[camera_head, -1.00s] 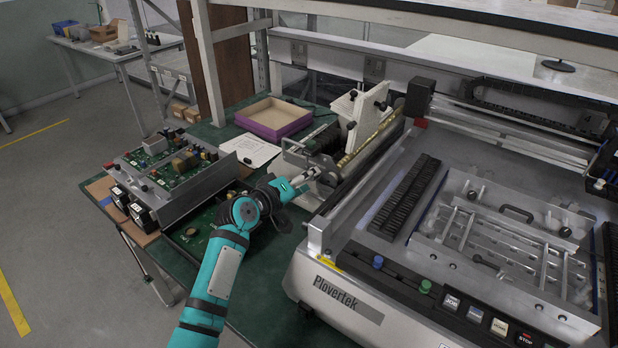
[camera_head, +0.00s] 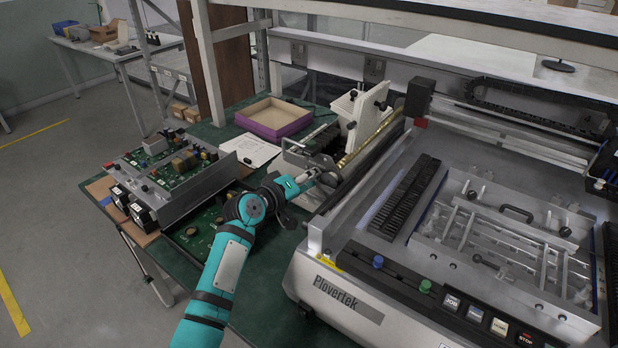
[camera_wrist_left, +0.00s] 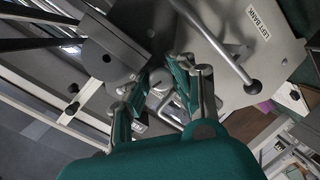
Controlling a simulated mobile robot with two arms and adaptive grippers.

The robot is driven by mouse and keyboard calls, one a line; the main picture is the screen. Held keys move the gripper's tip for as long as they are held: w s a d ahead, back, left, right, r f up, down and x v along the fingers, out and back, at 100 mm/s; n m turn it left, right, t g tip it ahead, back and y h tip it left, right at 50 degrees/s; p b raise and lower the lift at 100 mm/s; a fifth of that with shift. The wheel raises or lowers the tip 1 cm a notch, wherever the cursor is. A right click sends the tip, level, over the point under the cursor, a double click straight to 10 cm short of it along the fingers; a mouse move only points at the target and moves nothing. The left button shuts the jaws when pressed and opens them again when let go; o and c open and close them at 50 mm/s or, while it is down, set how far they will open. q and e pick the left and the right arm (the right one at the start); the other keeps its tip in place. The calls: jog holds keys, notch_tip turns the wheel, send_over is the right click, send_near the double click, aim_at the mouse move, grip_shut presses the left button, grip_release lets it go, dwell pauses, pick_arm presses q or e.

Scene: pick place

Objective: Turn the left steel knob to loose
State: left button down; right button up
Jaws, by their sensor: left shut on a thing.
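My left gripper (camera_head: 326,180) reaches to the left end of the Plovertek machine in the head view. In the left wrist view, the two green-padded fingers of my left gripper (camera_wrist_left: 160,98) are on either side of a small steel knob (camera_wrist_left: 158,84) and shut on it. The fingers hide much of the knob, and its turn position cannot be read. A pale plate labelled LEFT BANK (camera_wrist_left: 232,40) lies beside it. My right gripper is not in view.
A steel lever with a black ball end (camera_wrist_left: 252,86) crosses the plate close to the fingers. The machine's front rail (camera_head: 320,232) stands right of my arm. A circuit-board rack (camera_head: 180,185) and a purple-sided tray (camera_head: 272,120) sit on the green bench.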

pick_arm(q)
jog(key=n+h, duration=0.1)
jog(key=n, duration=0.2)
jog(key=shift+p, duration=0.3)
jog(key=shift+g, duration=0.3)
jog(key=c, duration=1.1)
grip_release()
jog(key=shift+a, duration=0.1)
jog(key=v, duration=1.2)
